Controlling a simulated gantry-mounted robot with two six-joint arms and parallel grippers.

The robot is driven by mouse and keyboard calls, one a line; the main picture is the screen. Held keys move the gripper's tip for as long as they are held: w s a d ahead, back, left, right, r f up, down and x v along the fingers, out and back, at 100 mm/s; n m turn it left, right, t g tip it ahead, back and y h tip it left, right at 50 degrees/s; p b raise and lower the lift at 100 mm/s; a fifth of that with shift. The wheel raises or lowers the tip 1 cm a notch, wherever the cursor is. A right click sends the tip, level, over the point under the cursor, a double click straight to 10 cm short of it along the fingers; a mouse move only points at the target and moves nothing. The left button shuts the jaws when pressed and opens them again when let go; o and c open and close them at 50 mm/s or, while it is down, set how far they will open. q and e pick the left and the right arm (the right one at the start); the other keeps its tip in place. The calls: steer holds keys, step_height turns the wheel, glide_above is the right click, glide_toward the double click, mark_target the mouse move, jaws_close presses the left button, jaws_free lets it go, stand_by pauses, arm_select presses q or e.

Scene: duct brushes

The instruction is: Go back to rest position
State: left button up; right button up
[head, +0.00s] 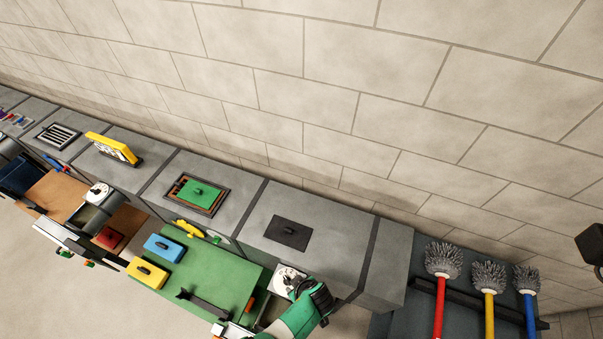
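Neither of my grippers shows clearly in the head view, so I cannot see their fingers or whether they hold anything. A dark block (591,243) with a short stem juts in at the right edge; I cannot tell what it belongs to. Three round grey-bristled brushes stand in a dark rack (399,324) at the lower right: one with a red handle (439,307), one with a yellow handle (489,314) and one with a blue handle (530,316). They stand side by side, bristles up, with their lower ends cut off by the frame.
A row of grey ducts (336,237) runs along the block wall. A green table (225,272) holds blue (164,247) and yellow (147,272) blocks.

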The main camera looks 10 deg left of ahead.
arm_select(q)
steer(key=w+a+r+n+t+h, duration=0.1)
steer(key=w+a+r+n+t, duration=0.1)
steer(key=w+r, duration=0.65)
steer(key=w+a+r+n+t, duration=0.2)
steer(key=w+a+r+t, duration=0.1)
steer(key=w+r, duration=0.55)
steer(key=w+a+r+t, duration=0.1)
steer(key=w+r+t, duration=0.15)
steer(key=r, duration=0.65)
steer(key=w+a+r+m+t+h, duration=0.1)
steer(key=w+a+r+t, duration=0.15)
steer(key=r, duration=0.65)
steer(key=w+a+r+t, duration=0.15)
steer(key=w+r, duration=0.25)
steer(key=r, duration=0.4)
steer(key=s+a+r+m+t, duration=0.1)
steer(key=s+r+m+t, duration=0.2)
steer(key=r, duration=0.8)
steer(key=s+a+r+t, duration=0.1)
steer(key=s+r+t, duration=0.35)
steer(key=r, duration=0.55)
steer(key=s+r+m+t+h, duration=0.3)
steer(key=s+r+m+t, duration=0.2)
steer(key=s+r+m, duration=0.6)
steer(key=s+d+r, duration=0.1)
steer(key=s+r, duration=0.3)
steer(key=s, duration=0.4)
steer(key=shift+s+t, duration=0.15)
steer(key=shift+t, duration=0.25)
